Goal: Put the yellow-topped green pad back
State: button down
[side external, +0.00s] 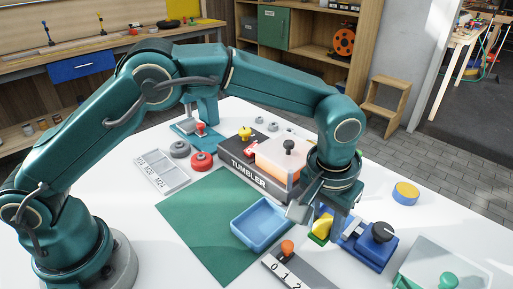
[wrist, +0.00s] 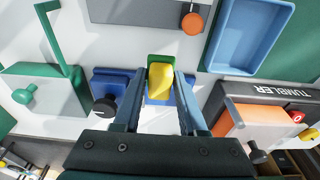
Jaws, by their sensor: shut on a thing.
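The yellow-topped green pad (side external: 320,229) is between the fingers of my gripper (side external: 318,218), which is shut on it. In the wrist view, its yellow top (wrist: 160,80) and green base (wrist: 158,62) show between my fingertips (wrist: 160,76). The pad is at the end of a blue fixture (side external: 362,252) with a black knob, which also shows in the wrist view (wrist: 112,82). Blue shows just beside and beneath the pad. I cannot tell whether the pad touches the fixture or hangs just above it.
A blue tray (side external: 235,222) lies on the green mat (side external: 185,222). A numbered grey strip with an orange knob (side external: 287,247) is close in front. The TUMBLER box (side external: 242,177) stands behind, and a pale box with a green knob (side external: 412,262) stands front right. A yellow-topped disc (side external: 406,191) sits back right.

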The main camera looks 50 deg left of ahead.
aim_at(320, 238)
jog(key=shift+f, duration=1.95)
jog(key=shift+f, duration=0.15)
jog(key=shift+c, duration=2.3)
grip_release()
jog(key=r, duration=0.4)
jog(key=s+r, duration=0.1)
jog(key=r, duration=0.7)
jog(key=shift+s, duration=0.4)
jog(key=s+a+r, duration=0.2)
jog(key=a+r, duration=0.3)
jog(key=a, duration=0.1)
jog(key=s+a+f+t, duration=0.1)
jog(key=s+a+t, duration=0.2)
jog(key=s+a, duration=1)
jog(key=shift+f+t, duration=0.3)
jog(key=shift+t, duration=0.1)
